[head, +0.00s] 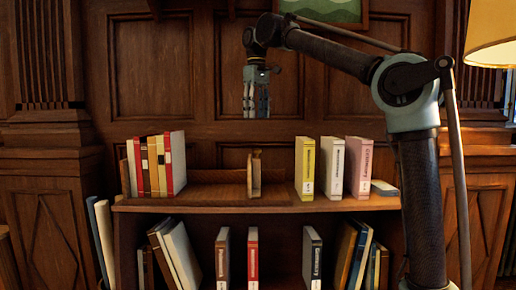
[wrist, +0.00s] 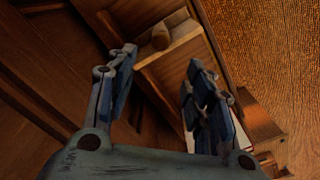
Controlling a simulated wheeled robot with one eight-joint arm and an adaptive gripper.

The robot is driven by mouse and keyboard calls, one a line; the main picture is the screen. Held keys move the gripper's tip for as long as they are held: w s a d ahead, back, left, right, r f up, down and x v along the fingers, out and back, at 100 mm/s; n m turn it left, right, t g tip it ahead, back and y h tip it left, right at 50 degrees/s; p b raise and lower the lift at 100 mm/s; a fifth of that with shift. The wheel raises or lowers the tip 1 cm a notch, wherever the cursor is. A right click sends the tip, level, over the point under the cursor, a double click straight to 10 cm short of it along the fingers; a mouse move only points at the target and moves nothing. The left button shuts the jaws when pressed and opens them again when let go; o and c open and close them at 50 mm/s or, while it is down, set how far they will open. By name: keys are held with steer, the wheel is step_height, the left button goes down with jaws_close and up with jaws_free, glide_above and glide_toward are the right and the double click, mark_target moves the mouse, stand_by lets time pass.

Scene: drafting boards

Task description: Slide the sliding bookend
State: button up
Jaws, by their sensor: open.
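The sliding bookend (head: 250,174) is a small upright wooden piece near the middle of the upper shelf, with open shelf on both sides of it. My gripper (head: 257,112) hangs pointing down above the shelf, roughly over the bookend in the head view and apart from it. Its blue-grey fingers are spread and empty. In the wrist view the two fingers of my gripper (wrist: 158,66) stand apart. A wooden part with a rounded knob (wrist: 160,39) shows beyond them at the top, and it looks like the bookend, though I cannot be sure.
The upper shelf (head: 222,203) holds red and cream books (head: 158,165) at its left end. A yellow book (head: 305,168), a white one (head: 332,167) and a pink one (head: 358,167) stand right. A panelled wall rises behind. A lamp (head: 492,35) is at upper right.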

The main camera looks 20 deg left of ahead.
step_height(320, 180, down, 12)
steer(key=shift+f, duration=0.25)
stand_by(0.3)
steer(key=shift+c, duration=0.4)
jaws_close()
